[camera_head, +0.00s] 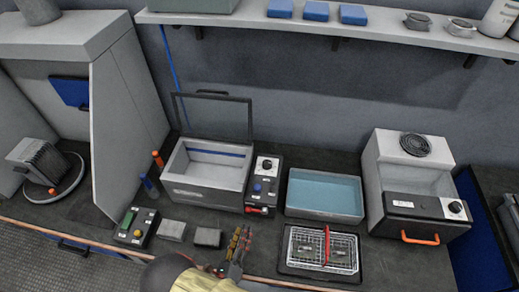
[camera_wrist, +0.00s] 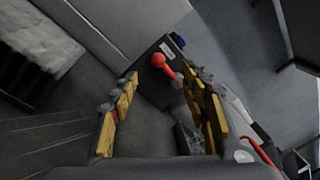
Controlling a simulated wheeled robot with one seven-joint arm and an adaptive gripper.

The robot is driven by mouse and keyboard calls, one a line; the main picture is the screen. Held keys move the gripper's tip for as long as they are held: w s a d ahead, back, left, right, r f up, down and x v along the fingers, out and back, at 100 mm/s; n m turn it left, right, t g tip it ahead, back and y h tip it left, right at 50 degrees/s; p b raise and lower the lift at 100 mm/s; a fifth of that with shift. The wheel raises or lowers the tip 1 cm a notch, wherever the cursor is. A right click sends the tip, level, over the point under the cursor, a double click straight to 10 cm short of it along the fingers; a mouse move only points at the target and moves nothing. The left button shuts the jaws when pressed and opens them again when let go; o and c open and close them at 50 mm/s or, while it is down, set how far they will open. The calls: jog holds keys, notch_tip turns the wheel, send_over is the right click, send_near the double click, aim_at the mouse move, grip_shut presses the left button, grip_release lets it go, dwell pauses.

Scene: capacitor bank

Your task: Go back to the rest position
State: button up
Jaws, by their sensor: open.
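My gripper (camera_head: 238,238) is low in the middle of the head view, over the front part of the dark bench, with its yellow-padded fingers pointing towards the back. In the wrist view my gripper (camera_wrist: 162,82) shows two separated fingers with nothing held between them. Beyond the fingertips is a red-knobbed lever (camera_wrist: 158,60) on a dark control box. The control box (camera_head: 264,180) stands right of the open-lidded grey tank (camera_head: 205,190) in the head view, and the red lever (camera_head: 254,210) is at its lower front.
A wire basket (camera_head: 340,250) with a red handle lies right of my gripper. A blue-filled tray (camera_head: 325,195) and a grey machine with an orange handle (camera_head: 420,238) stand behind and right. Grey blocks (camera_head: 207,237) and a button box (camera_head: 137,227) are to the left. A shelf (camera_head: 350,27) runs above.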

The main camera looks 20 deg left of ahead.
jog(key=shift+r, duration=0.1)
jog(key=w+d+r+m+g+h, duration=0.4)
jog(key=w+d+r+m+h, duration=0.5)
jog(key=r+m, duration=0.25)
jog(key=d+r+m+g+h, duration=0.3)
jog(key=d+r+m+g, duration=0.75)
jog(key=d, duration=0.55)
jog(key=s+d+r+m+y, duration=0.5)
jog(key=r+m, duration=0.4)
jog(key=m, duration=0.3)
jog(key=s+d+r+m+t+y, duration=0.1)
jog(key=s+d+r+m+y, duration=0.5)
jog(key=s+r+m, duration=0.3)
jog(key=r+m+y, duration=0.1)
jog(key=m, duration=0.2)
jog(key=shift+s+d+r, duration=0.2)
jog(key=shift+d+r, duration=0.05)
jog(key=shift+d, duration=0.05)
